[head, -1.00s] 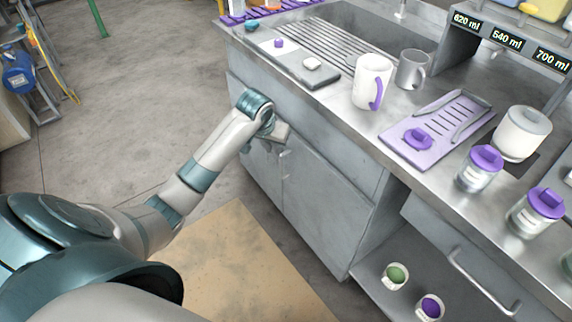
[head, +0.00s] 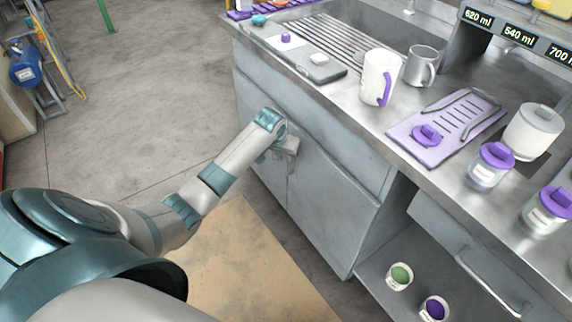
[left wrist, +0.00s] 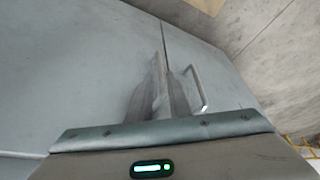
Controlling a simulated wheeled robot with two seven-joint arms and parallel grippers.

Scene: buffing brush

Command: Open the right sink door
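The right sink door (head: 330,205) is a grey panel in the head view, closed, right of the seam with the left sink door (head: 262,150). My left gripper (head: 291,146) is at the upper edge of the doors near this seam, covering the handles there. In the left wrist view my left gripper's two dark fingers (left wrist: 160,92) stand apart close to the door face. A thin pale bar, seemingly a handle (left wrist: 160,75), shows between them; contact cannot be made out. Another bar handle (left wrist: 201,90) lies just right of the fingers. My right gripper is out of view.
The metal counter (head: 345,120) above the doors holds a white mug (head: 377,78), a grey mug (head: 421,66), a purple tray (head: 440,135) and lidded jars. An open shelf (head: 372,285) with small cups is at the lower right.

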